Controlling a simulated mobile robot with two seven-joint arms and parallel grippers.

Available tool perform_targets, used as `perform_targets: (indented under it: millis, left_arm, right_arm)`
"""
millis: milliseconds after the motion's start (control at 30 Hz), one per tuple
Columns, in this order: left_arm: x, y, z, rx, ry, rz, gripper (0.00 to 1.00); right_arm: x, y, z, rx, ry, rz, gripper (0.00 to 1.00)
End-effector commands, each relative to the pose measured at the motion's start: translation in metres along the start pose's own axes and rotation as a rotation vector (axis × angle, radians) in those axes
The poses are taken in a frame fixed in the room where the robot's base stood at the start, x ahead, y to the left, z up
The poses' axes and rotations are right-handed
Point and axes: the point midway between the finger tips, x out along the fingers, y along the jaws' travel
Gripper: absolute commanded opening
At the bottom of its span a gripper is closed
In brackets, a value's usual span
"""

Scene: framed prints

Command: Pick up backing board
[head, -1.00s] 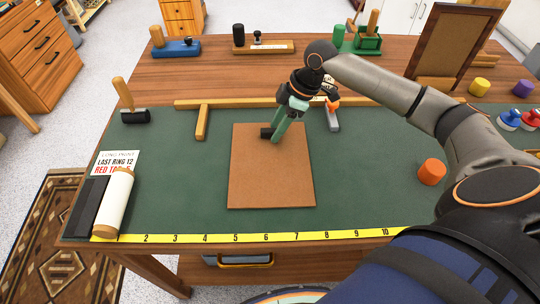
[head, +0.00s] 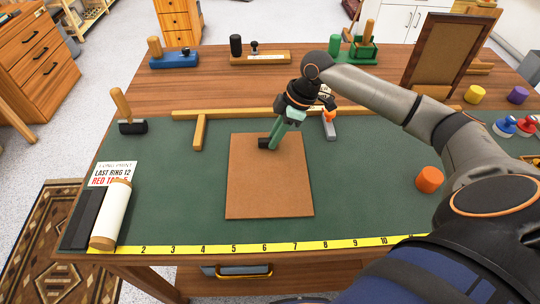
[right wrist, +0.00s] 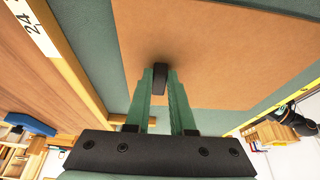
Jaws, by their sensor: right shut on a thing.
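The backing board (head: 270,186) is a flat brown square in the middle of the green mat. A small black knob stands near its far edge. My right gripper (head: 268,143) reaches down over that edge with its green fingers shut on the knob. In the right wrist view, the black knob (right wrist: 160,78) sits between the two fingers, with the board (right wrist: 215,45) behind it. I cannot tell whether the board is clear of the mat. My left gripper is not in view.
A yellow measuring tape (head: 250,246) runs along the front edge. A wooden bar (head: 230,114) lies behind the board. A white roll (head: 110,215) and a black-headed mallet (head: 132,127) are at left. An orange cylinder (head: 429,179) and an upright frame (head: 448,55) are at right.

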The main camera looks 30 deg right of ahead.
Motion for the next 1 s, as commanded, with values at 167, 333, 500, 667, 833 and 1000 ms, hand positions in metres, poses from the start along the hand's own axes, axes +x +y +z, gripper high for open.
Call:
perform_targets:
  millis: [167,333,500,667,833,1000]
  left_arm:
    - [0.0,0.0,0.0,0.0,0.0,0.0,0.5]
    - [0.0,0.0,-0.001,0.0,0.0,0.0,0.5]
    - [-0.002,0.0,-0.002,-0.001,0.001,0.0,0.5]
    - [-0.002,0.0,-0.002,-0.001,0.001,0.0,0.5]
    - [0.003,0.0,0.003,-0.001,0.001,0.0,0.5]
    - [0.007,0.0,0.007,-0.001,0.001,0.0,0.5]
  right_arm:
    - [-0.005,0.001,-0.003,-0.001,0.002,0.002,0.0]
    - [-0.021,0.001,-0.01,-0.002,0.004,0.004,0.0]
    - [-0.055,-0.015,-0.01,-0.004,-0.003,0.004,0.0]
    - [-0.1,-0.048,-0.007,-0.003,-0.007,0.005,0.0]
    - [-0.119,-0.079,0.007,0.0,-0.009,0.003,0.0]
    - [-0.133,-0.098,0.014,0.001,-0.007,0.002,0.0]
